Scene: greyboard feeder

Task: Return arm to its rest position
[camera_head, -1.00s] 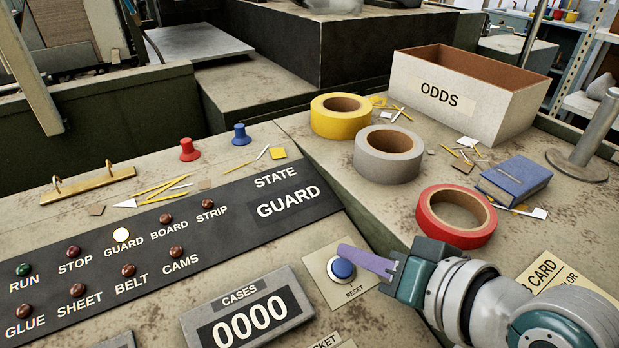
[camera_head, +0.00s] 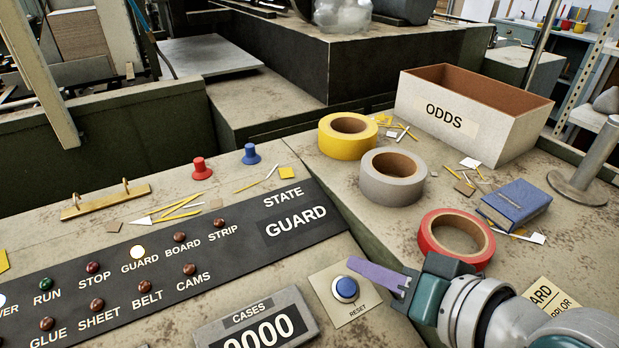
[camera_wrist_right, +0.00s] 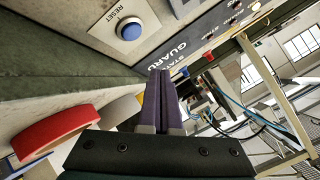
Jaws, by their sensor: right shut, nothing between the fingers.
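My right gripper (camera_head: 378,275) has purple fingers, which are shut with nothing between them. In the head view it hangs just to the right of the blue reset button (camera_head: 346,289), apart from it as far as I can tell. The button sits on a pale square plate marked RESET. In the right wrist view the shut fingers (camera_wrist_right: 160,95) point forward, and the reset button (camera_wrist_right: 130,29) is at the upper left. My left gripper is not in view.
A red tape roll (camera_head: 456,240) lies close behind my right gripper, with grey (camera_head: 390,190) and yellow (camera_head: 345,145) rolls farther back. A blue book (camera_head: 515,204) and the ODDS box (camera_head: 450,120) stand at the right. The panel (camera_head: 240,228) shows GUARD, with its guard lamp lit.

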